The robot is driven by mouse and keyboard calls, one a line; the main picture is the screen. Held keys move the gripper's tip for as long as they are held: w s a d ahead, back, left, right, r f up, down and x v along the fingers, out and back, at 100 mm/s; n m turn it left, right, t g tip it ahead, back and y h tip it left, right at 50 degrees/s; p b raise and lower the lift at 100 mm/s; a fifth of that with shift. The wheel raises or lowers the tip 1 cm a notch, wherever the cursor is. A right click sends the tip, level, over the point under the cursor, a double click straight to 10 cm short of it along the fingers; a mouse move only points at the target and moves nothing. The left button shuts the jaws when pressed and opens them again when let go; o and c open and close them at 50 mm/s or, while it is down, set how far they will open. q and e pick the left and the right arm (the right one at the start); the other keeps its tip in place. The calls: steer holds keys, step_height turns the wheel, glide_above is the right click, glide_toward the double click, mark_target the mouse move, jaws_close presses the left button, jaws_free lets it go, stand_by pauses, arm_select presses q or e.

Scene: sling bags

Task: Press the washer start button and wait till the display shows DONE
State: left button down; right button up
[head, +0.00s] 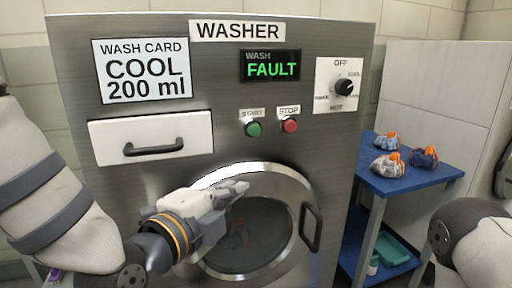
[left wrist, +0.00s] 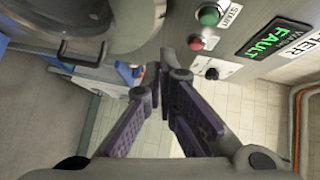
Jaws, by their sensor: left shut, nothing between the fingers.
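The washer (head: 220,60) has a display (head: 271,66) reading WASH FAULT in green. The green start button (head: 253,129) is below it, left of the red stop button (head: 290,125). My left gripper (head: 242,187) is shut and empty, in front of the top of the round door and below the start button, apart from it. In the left wrist view the shut fingers (left wrist: 160,76) sit away from the start button (left wrist: 208,16) and the stop button (left wrist: 196,43). My right gripper is out of view; only part of its arm shows.
The wash card (head: 146,70) reads COOL 200 ml. The dial (head: 344,87) points roughly right, towards COOL. The drawer (head: 150,138) looks closed. The round door (head: 262,225) looks shut, its handle (head: 313,228) on the right. A blue table (head: 410,180) holds several small bundles.

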arm_select(q)
steer(key=r, duration=0.1)
steer(key=r+m, duration=0.1)
steer(key=r, duration=0.1)
steer(key=d+r+m+t, duration=0.1)
steer(key=r, duration=0.1)
steer(key=shift+h, duration=0.4)
glide_toward(254, 130)
steer(key=w+d, duration=0.4)
steer(key=d, duration=0.1)
steer(key=shift+w+a+f, duration=0.1)
steer(key=shift+w+f, duration=0.3)
steer(key=shift+w, duration=0.25)
